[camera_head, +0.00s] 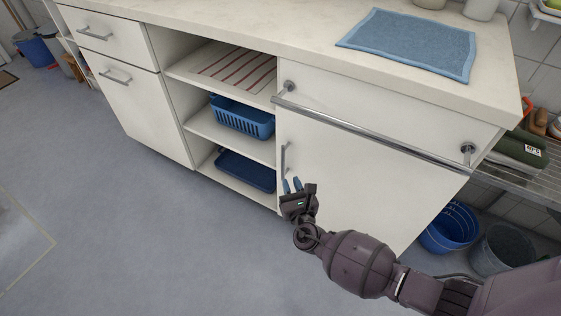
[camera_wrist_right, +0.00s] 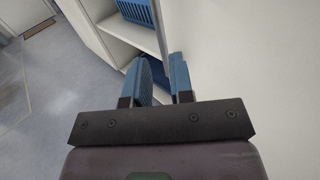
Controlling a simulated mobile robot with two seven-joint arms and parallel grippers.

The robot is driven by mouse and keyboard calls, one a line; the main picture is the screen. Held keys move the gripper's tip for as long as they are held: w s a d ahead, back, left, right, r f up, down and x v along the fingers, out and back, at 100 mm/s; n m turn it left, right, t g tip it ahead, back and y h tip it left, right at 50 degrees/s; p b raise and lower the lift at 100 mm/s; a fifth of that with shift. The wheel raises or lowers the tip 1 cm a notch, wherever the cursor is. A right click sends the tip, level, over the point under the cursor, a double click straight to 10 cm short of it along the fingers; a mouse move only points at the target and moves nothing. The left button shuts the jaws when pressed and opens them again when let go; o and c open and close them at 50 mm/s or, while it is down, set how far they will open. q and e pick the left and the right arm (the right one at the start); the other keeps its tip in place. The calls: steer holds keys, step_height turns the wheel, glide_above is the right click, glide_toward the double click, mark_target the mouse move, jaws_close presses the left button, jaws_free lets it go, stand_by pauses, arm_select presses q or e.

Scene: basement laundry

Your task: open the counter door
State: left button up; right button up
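The counter door (camera_head: 345,175) is the white panel on the right of the counter, below a long metal rail. It looks shut. Its small vertical metal handle (camera_head: 284,160) is near the door's left edge. My right gripper (camera_head: 292,183) is just below the handle, close in front of the door. My left gripper is not in view.
A metal rail (camera_head: 365,130) runs across above the door. Open shelves left of it hold a blue basket (camera_head: 245,118) and a blue tray (camera_head: 246,170). Blue bucket (camera_head: 450,228) and grey bucket (camera_head: 503,250) stand at right. The floor (camera_head: 150,240) in front is clear.

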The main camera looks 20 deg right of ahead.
mark_target(284, 164)
steer(key=shift+w+d+f+b, duration=0.1)
steer(key=shift+w+d+b, duration=0.15)
steer(key=shift+w, duration=1.25)
steer(key=shift+w+d+r+b, duration=0.15)
steer(key=shift+w+b, duration=0.2)
steer(key=shift+w, duration=1.1)
steer(key=shift+w+d+f+b, duration=0.2)
steer(key=shift+w+b, duration=0.1)
steer(key=shift+w, duration=1.2)
steer(key=shift+c, duration=0.3)
jaws_close()
